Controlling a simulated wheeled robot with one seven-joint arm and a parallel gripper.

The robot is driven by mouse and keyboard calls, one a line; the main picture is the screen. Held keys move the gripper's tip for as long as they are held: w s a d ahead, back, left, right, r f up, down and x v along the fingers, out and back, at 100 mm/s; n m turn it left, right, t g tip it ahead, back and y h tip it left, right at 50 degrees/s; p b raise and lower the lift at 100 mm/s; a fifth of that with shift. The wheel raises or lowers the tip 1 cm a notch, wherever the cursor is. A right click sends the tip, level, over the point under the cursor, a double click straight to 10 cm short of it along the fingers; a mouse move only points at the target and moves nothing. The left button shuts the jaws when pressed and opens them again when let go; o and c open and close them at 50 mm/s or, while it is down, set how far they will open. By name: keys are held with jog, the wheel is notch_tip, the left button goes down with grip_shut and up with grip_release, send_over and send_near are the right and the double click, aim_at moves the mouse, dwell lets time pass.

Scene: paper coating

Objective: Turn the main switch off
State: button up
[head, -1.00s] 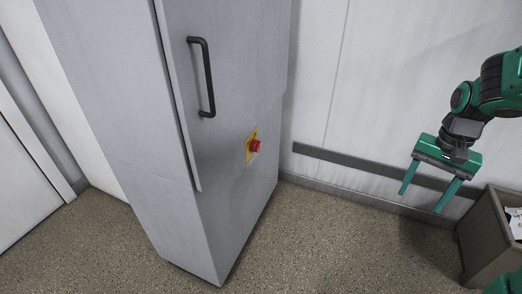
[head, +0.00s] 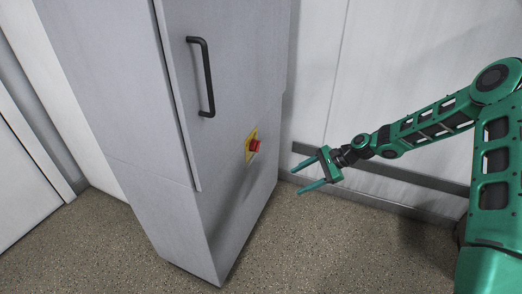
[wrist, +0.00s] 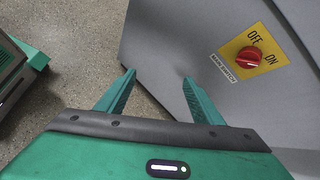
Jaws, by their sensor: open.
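The main switch is a red round knob (head: 254,146) on a yellow plate (head: 249,152), on the side face of a tall grey cabinet (head: 130,120). In the wrist view the knob (wrist: 249,57) sits at the upper right, with OFF above it, ON to its right and a MAIN SWITCH label (wrist: 224,67) below left. I cannot tell for sure which word the knob points at. My gripper (head: 296,181) is open and empty, right of and lower than the knob in the head view, apart from it. Its fingers also show in the wrist view (wrist: 159,75), left of the switch.
The cabinet has a black door handle (head: 209,77) above the switch. A white wall with a grey rail (head: 400,178) stands behind my arm. The speckled floor (head: 330,250) is clear in front. A white door (head: 25,165) is at the far left.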

jog(key=w+a+f+m+t+y, duration=0.1)
jog(key=w+a+m+t+y, duration=0.1)
jog(key=w+a+m+y, duration=0.25)
jog(key=m+t+y, duration=0.2)
jog(key=m+t, duration=0.3)
jog(key=m, duration=0.2)
send_near(256, 146)
jog(key=f+x, duration=0.1)
jog(key=x, duration=0.7)
jog(key=shift+w, duration=0.45)
jog(key=shift+c, duration=0.6)
